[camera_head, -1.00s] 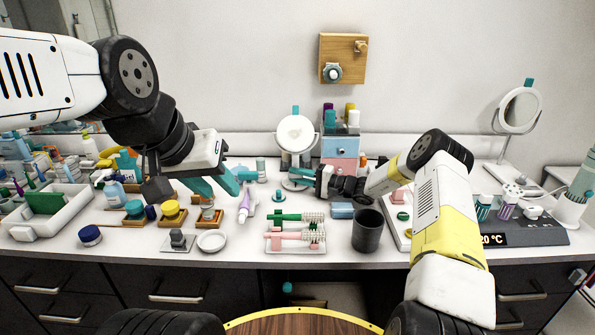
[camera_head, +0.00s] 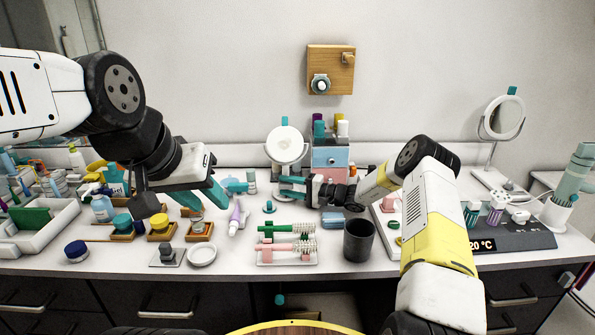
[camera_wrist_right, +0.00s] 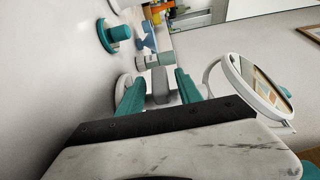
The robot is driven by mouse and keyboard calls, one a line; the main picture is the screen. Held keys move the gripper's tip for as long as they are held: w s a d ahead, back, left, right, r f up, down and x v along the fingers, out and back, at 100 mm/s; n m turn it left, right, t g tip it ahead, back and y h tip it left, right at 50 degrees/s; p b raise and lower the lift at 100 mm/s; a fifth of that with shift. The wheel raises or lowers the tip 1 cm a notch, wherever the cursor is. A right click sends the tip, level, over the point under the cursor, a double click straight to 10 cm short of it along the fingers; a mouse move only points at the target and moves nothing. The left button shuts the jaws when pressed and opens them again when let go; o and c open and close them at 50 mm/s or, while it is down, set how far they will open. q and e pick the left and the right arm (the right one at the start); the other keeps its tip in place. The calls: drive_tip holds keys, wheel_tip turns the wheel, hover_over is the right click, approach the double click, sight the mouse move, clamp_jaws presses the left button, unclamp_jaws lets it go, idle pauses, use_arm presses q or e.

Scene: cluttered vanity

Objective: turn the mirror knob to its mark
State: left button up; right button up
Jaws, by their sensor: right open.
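The round white mirror (camera_head: 287,145) with a teal tab on top stands at the back middle of the vanity. My right gripper (camera_head: 287,187) is at its stand, just below the disc, with its fingers pointing left. In the right wrist view my right gripper (camera_wrist_right: 158,95) is open, its two teal fingers on either side of a grey piece (camera_wrist_right: 160,88) low by the mirror. I cannot tell whether that piece is the knob or whether the fingers touch it. The mirror (camera_wrist_right: 262,88) is at the right there. My left gripper (camera_head: 208,192) hangs over the left side; its opening is unclear.
A dark cup (camera_head: 358,240) stands in front of my right forearm. A rack of green and pink brushes (camera_head: 287,262) lies in front of the mirror. A drawer box (camera_head: 331,157) stands behind my right gripper. A second mirror (camera_head: 503,118) is at the right.

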drive_tip(key=h, duration=0.1)
drive_tip(key=n+g+h, duration=0.1)
drive_tip(key=shift+a+r+h, duration=0.2)
drive_tip(key=shift+r+h, duration=0.1)
drive_tip(key=shift+n+g+h, duration=0.3)
drive_tip(key=shift+n+h, duration=0.1)
drive_tip(key=shift+h, duration=0.6)
drive_tip(key=n+h, duration=0.1)
drive_tip(key=h, duration=0.5)
drive_tip(key=shift+a+g, duration=0.1)
drive_tip(key=shift+g, duration=0.3)
drive_tip(key=s+d+r+n+t+h, duration=0.1)
drive_tip(key=s+d+r, duration=0.3)
drive_tip(key=s+r, duration=0.6)
drive_tip(key=s+d+r+n+t+h, duration=0.1)
drive_tip(key=s+d+r, duration=0.3)
drive_tip(key=s+r, duration=0.7)
drive_tip(key=shift+s+t, duration=0.25)
drive_tip(key=shift+t, duration=0.65)
